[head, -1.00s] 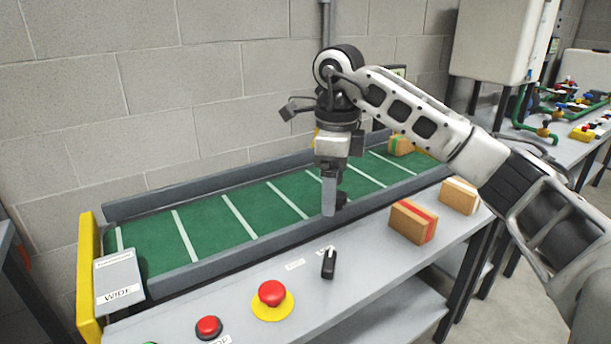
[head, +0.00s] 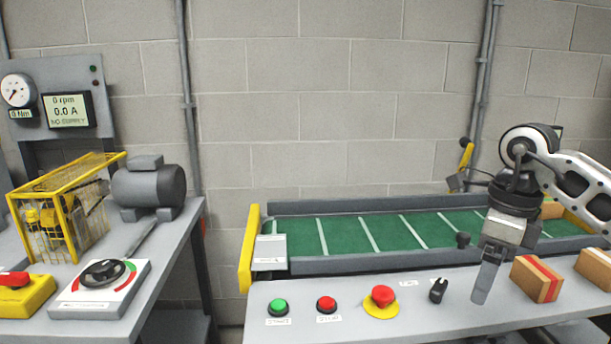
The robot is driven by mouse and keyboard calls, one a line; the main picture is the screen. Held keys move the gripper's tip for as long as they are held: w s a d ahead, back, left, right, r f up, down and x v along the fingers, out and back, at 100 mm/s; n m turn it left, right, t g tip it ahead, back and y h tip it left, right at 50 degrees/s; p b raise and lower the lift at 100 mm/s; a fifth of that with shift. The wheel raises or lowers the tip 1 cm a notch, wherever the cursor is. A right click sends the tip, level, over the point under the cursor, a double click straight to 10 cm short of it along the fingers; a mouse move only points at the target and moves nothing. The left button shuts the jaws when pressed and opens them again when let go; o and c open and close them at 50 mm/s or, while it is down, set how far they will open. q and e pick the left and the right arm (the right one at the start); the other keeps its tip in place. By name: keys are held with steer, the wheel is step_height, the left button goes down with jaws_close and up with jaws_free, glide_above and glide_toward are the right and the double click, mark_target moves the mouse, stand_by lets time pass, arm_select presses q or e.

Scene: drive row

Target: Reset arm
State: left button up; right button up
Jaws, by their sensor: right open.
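My right gripper (head: 483,282) hangs at the right, pointing down in front of the conveyor's near rail. It is open and I see nothing between its fingers. Its fingers overlap the grey panel top between a black selector knob (head: 438,290) and a box with a red stripe (head: 536,279). I cannot tell whether they touch anything. My right arm comes in from the right edge. My left gripper is out of view.
A green belt conveyor (head: 343,232) runs behind the panel with a green button (head: 278,306), a red button (head: 326,304) and a red mushroom button (head: 382,296). At left stand a motor (head: 148,186), a yellow cage (head: 62,205) and a dial plate (head: 98,288). A gap separates the two benches.

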steer(key=s+a+f+g+y, duration=0.1)
steer(key=a+f+y, duration=0.1)
steer(key=a, duration=0.3)
steer(key=s+a+f+n+y, duration=0.1)
steer(key=a+f+y, duration=0.2)
steer(key=a, duration=0.3)
steer(key=s+a+f+g+y, duration=0.1)
steer(key=a+f+y, duration=0.1)
steer(key=a, duration=0.3)
steer(key=s+a+r+m+t+y, duration=0.2)
steer(key=a+m+y, duration=0.3)
steer(key=a+y, duration=0.15)
steer(key=s+a+r+m+t+y, duration=0.2)
steer(key=a+m+y, duration=0.3)
steer(key=y, duration=0.2)
steer(key=w+d+f+m+t+h, duration=0.1)
steer(key=d+f+m+t+h, duration=0.55)
steer(key=m, duration=0.65)
steer(key=d+f+m+t+h, duration=0.3)
steer(key=f+m+t+h, duration=0.35)
steer(key=m, duration=0.75)
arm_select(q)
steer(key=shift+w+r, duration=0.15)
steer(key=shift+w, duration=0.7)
arm_select(e)
steer(key=s+d+f+m+g+h, duration=0.4)
steer(key=s+f+m, duration=0.4)
steer(key=s+f, duration=0.3)
steer(key=shift+f+h, duration=0.45)
steer(key=shift+f, duration=0.1)
